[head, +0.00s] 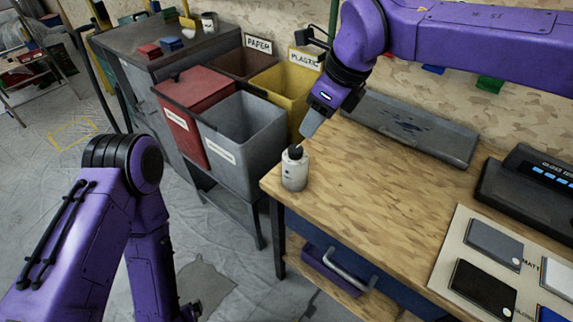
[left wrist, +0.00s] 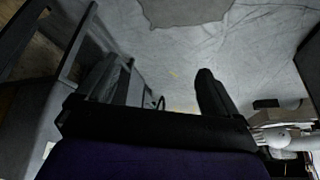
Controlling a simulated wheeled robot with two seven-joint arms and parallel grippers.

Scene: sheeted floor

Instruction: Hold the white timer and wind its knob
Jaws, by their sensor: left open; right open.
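The white timer (head: 294,173) stands upright near the left corner of the wooden workbench. Its dark knob (head: 295,152) is on top. My right gripper (head: 304,139) points down from the upper right, with its fingertips just above and beside the knob; I cannot tell whether they touch it. The gap between its fingers is hard to see from this side. My left arm hangs low at the left in the head view. In the left wrist view my left gripper (left wrist: 165,95) is open and empty above the floor, and the timer does not show there.
The wooden workbench (head: 375,205) is clear just right of the timer. A grey bin (head: 240,140), a red bin (head: 190,110) and a yellow bin (head: 290,92) stand left of and behind it. A grey tray (head: 405,128), a black device (head: 530,185) and a sample board (head: 455,245) occupy the bench.

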